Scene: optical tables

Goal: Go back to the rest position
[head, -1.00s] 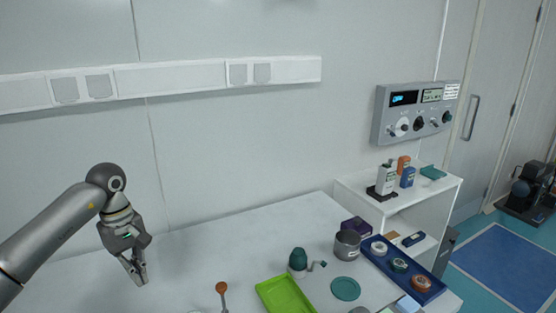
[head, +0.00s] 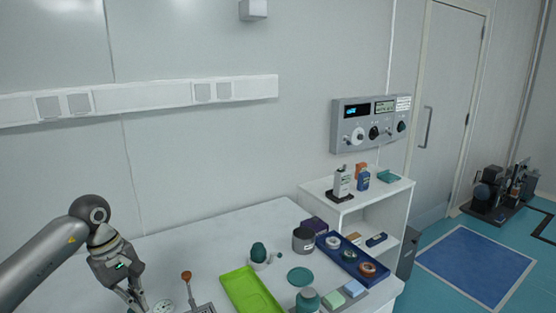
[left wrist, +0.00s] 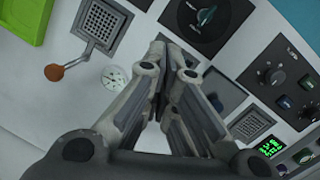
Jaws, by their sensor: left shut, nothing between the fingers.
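My left gripper (head: 135,299) hangs above the white table (head: 190,240) at the lower left of the head view, pointing down. In the left wrist view its fingers (left wrist: 160,50) are together, with nothing between them. Below it in that view are grey panels with black knobs (left wrist: 208,17) and a lever with an orange-brown ball end (left wrist: 54,72). My right gripper is in neither view.
A green tray (head: 250,290), a grey pot (head: 303,240) and a blue tray with rolls (head: 350,262) stand right of the gripper. A white shelf (head: 358,205) with bottles is at the table's right end. A control box (head: 370,123) hangs on the wall.

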